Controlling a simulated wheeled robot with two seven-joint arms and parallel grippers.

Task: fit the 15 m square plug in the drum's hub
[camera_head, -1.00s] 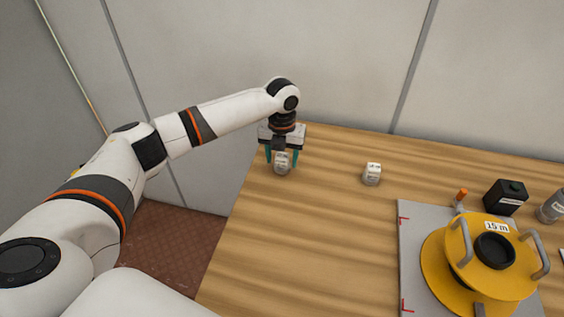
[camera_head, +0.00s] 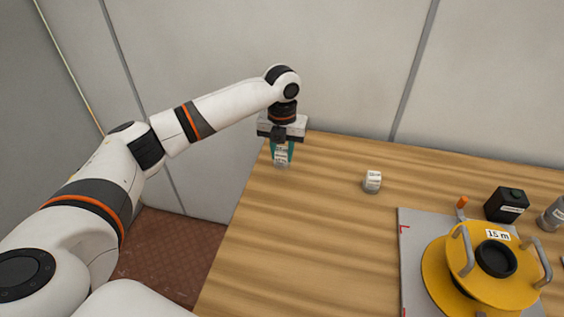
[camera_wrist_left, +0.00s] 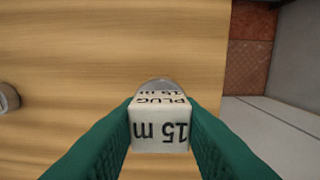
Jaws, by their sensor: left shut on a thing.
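My left gripper (camera_head: 282,152) is shut on a small pale plug (camera_head: 282,158) at the far left of the table. In the left wrist view the plug (camera_wrist_left: 160,128) sits between the green fingers and its label reads "PLUG 15 m". It appears to be held a little above the wood. The yellow drum (camera_head: 505,285) lies on a grey mat at the right, with a "15 m" label on top. Its hub (camera_head: 496,258) is a dark round opening in the top face. My right gripper is not in view.
A second pale plug (camera_head: 372,181) stands on the table (camera_head: 320,235) between the gripper and the drum. The grey mat (camera_head: 418,260) has red corner marks. An orange-topped item (camera_head: 461,203), a black box (camera_head: 506,205) and a grey cylinder (camera_head: 553,214) stand behind the drum.

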